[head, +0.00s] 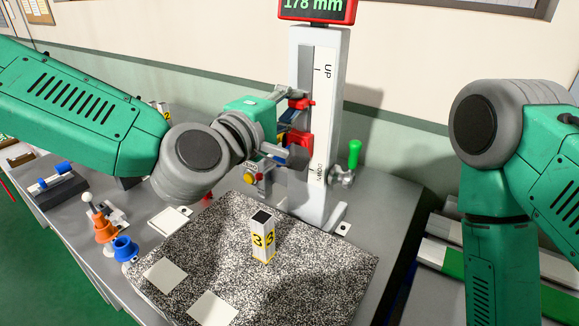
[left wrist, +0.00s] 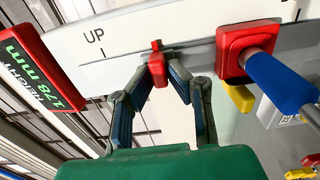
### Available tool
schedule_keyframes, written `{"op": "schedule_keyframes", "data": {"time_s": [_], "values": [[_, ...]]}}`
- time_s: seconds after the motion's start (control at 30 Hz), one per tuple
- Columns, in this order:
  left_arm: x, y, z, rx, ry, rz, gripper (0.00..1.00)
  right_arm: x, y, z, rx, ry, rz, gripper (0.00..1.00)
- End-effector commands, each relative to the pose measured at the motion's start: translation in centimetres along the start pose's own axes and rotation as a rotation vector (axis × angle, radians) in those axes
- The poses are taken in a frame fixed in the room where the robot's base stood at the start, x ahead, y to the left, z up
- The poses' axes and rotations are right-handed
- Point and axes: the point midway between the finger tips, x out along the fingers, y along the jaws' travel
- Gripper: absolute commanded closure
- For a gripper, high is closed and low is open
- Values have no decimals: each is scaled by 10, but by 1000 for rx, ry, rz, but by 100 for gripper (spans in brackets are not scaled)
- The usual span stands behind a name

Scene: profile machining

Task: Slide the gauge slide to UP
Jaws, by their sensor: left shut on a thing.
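The height gauge is a tall white column (head: 333,110) with a dark slot and the mark UP near its top. A red tab (left wrist: 157,69) sits on the slot, below the UP mark; it also shows in the head view (head: 301,103). My left gripper (left wrist: 167,66) is closed around this tab, one finger on each side. The display (head: 316,9) reads 178 mm. My right arm shows at the right, but its gripper is out of frame.
A speckled plate (head: 320,268) in front of the column bears a yellow-white block marked 3 (head: 262,236) and pale square tiles (head: 213,308). A green-knobbed crank (head: 354,155) stands right of the column. Orange (head: 105,229) and blue (head: 124,248) cone-shaped parts lie at the left.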

Motion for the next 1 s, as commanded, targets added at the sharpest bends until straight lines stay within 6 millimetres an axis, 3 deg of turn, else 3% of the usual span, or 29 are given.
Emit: {"op": "schedule_keyframes", "data": {"time_s": [0.03,0.37,1.0], "values": [[0,1,7,2,-16,1,100,0,0,0,0,0,0,60],[0,3,6,1,-16,1,100,-1,0,0,0,0,0,60],[-1,29,6,2,-16,3,100,-19,0,-1,0,0,0,60]]}}
